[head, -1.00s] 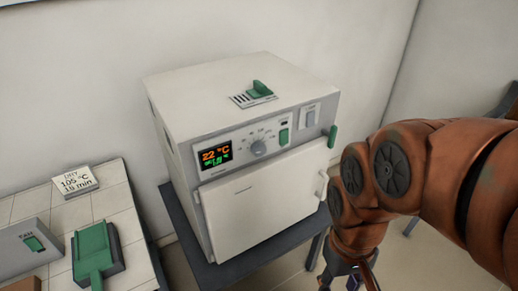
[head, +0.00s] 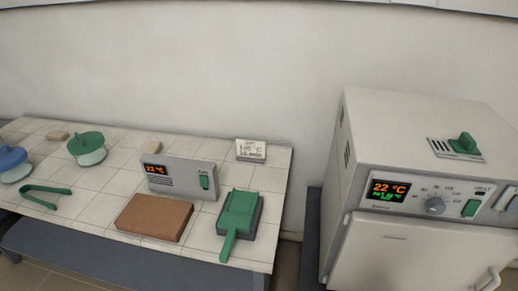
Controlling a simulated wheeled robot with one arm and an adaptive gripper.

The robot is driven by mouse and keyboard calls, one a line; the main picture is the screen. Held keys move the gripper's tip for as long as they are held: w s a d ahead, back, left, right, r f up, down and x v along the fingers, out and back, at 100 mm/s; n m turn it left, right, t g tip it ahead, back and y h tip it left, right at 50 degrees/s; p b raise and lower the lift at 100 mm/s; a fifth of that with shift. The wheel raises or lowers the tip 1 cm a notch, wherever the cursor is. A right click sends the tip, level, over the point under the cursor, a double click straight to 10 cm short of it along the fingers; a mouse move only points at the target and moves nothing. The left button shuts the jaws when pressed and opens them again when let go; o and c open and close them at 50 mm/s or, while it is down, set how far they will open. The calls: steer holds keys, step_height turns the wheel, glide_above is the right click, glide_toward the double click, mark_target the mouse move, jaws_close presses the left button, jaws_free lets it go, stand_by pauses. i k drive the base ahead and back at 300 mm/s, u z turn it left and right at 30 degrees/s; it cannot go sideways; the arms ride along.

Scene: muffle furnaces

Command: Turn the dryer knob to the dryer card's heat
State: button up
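The dryer (head: 372,130) is a white box furnace at the right of the head view, with its door (head: 390,255) shut. Its grey round knob (head: 435,206) sits on the front panel, with scale marks around it; the pointer is too small to read. The dryer display (head: 390,190) shows 22 °C in orange, above a smaller green set line that I cannot read surely. The dryer card (head: 251,150) stands on the tiled table; its text is small now, but read DRY, 105 °C, 15 min in the earlier frame. My gripper is out of view.
A green switch (head: 471,208) is right of the knob, and a green vent slider (head: 464,143) is on top.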

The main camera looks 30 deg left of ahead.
mark_target(435, 206)
steer(key=u, duration=0.5)
steer(key=k, duration=1.2)
steer(key=u, duration=0.55)
steer(key=i, duration=0.75)
steer(key=u, duration=0.35)
